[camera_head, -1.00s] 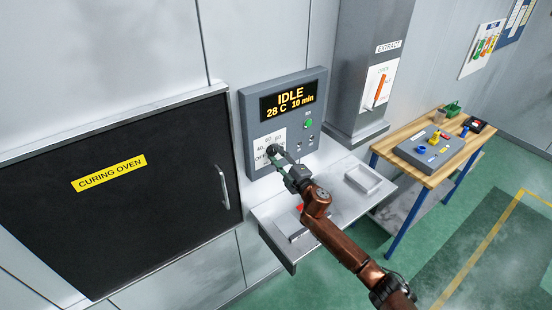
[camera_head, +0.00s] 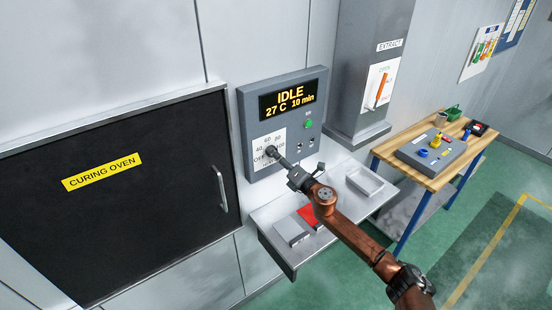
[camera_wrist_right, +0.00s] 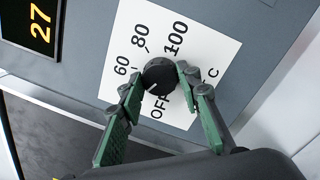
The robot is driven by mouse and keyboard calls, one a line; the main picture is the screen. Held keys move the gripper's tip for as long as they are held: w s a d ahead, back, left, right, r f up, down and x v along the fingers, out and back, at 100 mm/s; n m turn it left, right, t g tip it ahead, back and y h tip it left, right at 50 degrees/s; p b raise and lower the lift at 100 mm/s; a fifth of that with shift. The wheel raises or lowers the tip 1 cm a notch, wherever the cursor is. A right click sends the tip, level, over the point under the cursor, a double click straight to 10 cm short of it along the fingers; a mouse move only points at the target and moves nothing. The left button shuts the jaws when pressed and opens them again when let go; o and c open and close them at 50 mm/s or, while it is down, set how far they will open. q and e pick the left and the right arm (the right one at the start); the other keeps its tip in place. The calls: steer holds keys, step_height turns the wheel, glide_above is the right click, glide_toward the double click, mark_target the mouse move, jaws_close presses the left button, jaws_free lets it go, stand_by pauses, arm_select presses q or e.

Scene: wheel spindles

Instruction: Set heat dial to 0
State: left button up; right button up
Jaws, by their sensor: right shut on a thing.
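The heat dial (camera_wrist_right: 158,74) is a round black knob on a white scale plate (camera_head: 258,138) of the oven control panel. My right gripper (camera_wrist_right: 160,78) is shut on the knob, one green-backed finger on each side. The fingertips also show at the plate in the head view (camera_head: 274,152). In the wrist view a small white mark on the knob points down-left, roughly between OFF and the place hidden behind the left finger. The numbers 60, 80 and 100 and part of OFF are readable. My left gripper is out of view.
The panel display (camera_head: 289,102) reads IDLE, 27 C, 10 min. The curing oven door (camera_head: 120,210) is closed at left. Below the panel, a shelf (camera_head: 272,218) holds a tray (camera_head: 364,183) and a grey and red object. A wooden-topped bench (camera_head: 455,152) stands at right.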

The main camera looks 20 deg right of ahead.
steer(key=n+b, duration=0.1)
steer(key=n, duration=0.3)
steer(key=n+g, duration=0.1)
steer(key=n, duration=0.4)
steer(key=shift+y+b, duration=0.3)
steer(key=shift+b, duration=0.05)
steer(key=shift+n, duration=0.3)
steer(key=o, duration=1.2)
steer(key=shift+c, duration=0.2)
steer(key=v, duration=1.2)
